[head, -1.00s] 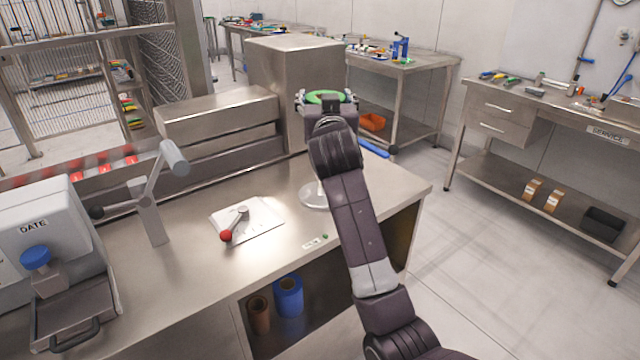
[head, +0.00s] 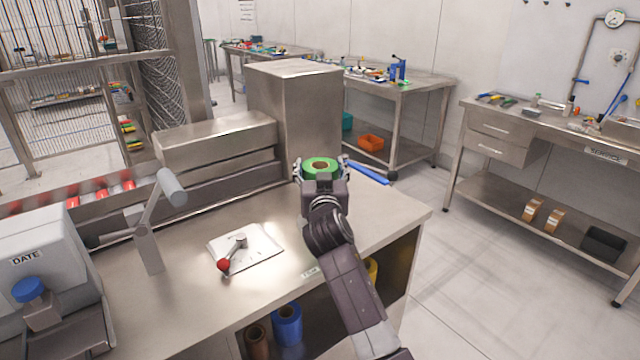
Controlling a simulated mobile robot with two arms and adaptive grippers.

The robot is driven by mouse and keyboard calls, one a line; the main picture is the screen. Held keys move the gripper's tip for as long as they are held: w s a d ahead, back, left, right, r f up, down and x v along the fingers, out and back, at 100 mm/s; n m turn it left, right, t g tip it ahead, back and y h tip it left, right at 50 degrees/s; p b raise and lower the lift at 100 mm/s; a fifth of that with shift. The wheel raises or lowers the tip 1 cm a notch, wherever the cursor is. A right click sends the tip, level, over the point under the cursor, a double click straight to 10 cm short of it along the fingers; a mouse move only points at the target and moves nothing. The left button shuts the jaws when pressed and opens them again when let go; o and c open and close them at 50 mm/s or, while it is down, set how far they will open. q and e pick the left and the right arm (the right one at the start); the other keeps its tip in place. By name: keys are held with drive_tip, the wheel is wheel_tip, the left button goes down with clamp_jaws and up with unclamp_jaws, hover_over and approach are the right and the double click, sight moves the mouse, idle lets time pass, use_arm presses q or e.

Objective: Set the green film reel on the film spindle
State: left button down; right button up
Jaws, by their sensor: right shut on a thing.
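The green film reel (head: 333,172) is a thick green ring with a brown core, lying about level in the head view. My right gripper (head: 322,172) is shut on it, one finger at each side. They are over the right part of the steel bench (head: 205,285). The film spindle does not show clearly; my right gripper and arm cover the place where a pale round base showed earlier. I cannot tell whether the reel touches anything below. My left gripper is not in view.
A steel box (head: 295,110) stands behind the reel. A white plate with a red-knobbed lever (head: 224,266) lies left of my arm. A grey post with a slanted arm (head: 150,240) and a DATE machine (head: 40,250) stand further left. Blue and brown rolls sit below.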

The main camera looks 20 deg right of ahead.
drive_tip(key=shift+f, duration=2.25)
drive_tip(key=o, duration=1.6)
drive_tip(key=shift+f+b, duration=0.3)
drive_tip(key=o, duration=0.5)
drive_tip(key=shift+c, duration=0.2)
drive_tip(key=shift+r, duration=0.1)
drive_tip(key=shift+r, duration=0.1)
drive_tip(key=v, duration=1.2)
drive_tip(key=shift+b, duration=0.35)
drive_tip(key=shift+s, duration=0.1)
